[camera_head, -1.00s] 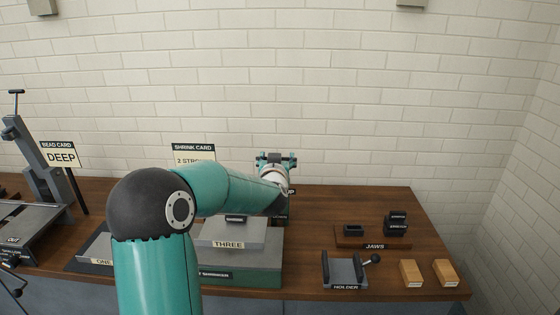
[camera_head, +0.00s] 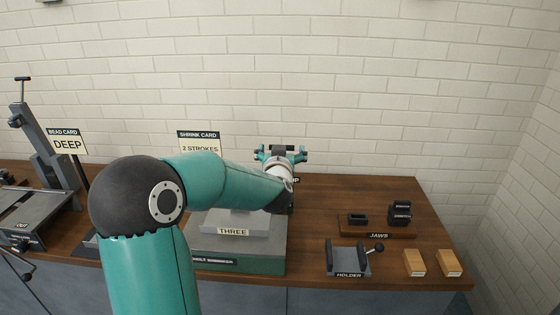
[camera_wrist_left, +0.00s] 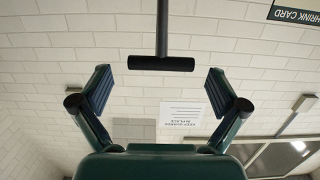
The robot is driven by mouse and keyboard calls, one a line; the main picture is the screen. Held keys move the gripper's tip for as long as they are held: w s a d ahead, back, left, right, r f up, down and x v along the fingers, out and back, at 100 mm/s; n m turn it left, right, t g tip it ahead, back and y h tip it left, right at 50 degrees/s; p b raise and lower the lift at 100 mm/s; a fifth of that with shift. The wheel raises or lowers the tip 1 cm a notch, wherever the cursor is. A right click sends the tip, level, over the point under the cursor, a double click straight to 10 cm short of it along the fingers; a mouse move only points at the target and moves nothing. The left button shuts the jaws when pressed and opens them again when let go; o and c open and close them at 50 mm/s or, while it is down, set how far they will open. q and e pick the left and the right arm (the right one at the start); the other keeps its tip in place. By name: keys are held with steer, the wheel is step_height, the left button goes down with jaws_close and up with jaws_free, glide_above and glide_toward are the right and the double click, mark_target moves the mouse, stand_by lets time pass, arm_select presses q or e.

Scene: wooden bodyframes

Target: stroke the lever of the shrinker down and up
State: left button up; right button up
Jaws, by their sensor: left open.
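The shrinker (camera_head: 270,258) is a grey-green block on the bench, with a "THREE" plate on its stepped top; my left arm covers part of it. Its lever shows in the left wrist view as a thin rod ending in a dark crossbar handle (camera_wrist_left: 160,63). My left gripper (camera_wrist_left: 160,85) is open, with one finger to each side of the handle and a clear gap to both. In the head view my left gripper (camera_head: 283,154) is above the back of the bench, beyond the shrinker, with a dark bar between its fingers. My right gripper is not in view.
The shrink card (camera_head: 199,143) reads "2 STROKES". A bead card (camera_head: 67,142) and a tall grey tool (camera_head: 37,140) stand at the left. Jaws (camera_head: 400,213), a holder (camera_head: 349,261) and two wooden blocks (camera_head: 432,263) are at the right. The bench's back right is clear.

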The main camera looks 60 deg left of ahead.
arm_select(q)
steer(key=v, duration=0.8)
steer(key=shift+s+d, duration=0.15)
steer(key=shift+d, duration=0.15)
